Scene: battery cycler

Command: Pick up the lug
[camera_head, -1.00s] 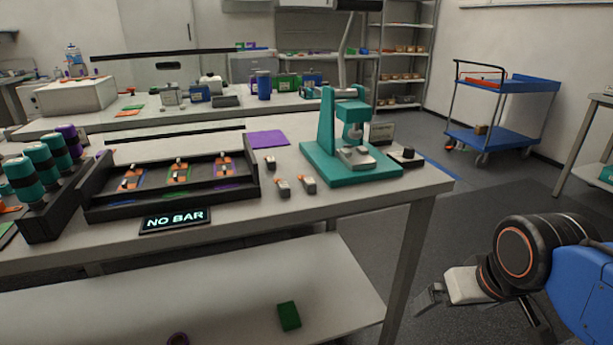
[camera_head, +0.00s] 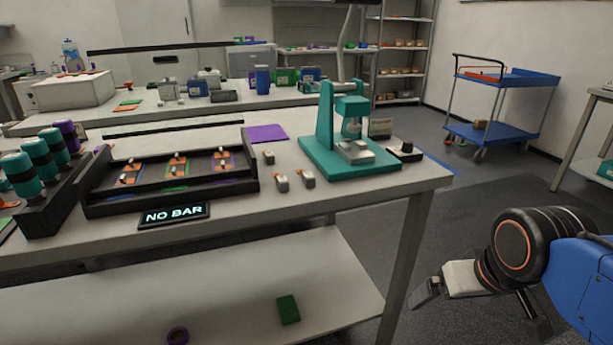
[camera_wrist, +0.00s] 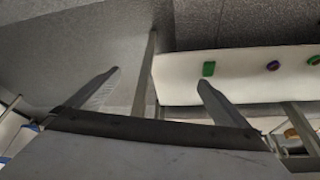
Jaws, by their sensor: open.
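Several small grey lugs with orange ends lie on the bench top. One lug (camera_head: 282,183) and another lug (camera_head: 307,179) lie side by side between the black tray and the teal press. A third lug (camera_head: 268,157) lies a little behind them. My gripper (camera_head: 425,293) is open and empty, low at the right, off the bench's front right corner and well apart from the lugs. In the wrist view my gripper (camera_wrist: 160,85) shows two spread fingers with nothing between them. No lug shows in the wrist view.
The black tray (camera_head: 168,206) holds several orange pieces. The teal press (camera_head: 350,170) stands right of the lugs. A green block (camera_head: 288,309) lies on the lower shelf (camera_head: 240,290). The bench edge and leg stand between gripper and lugs.

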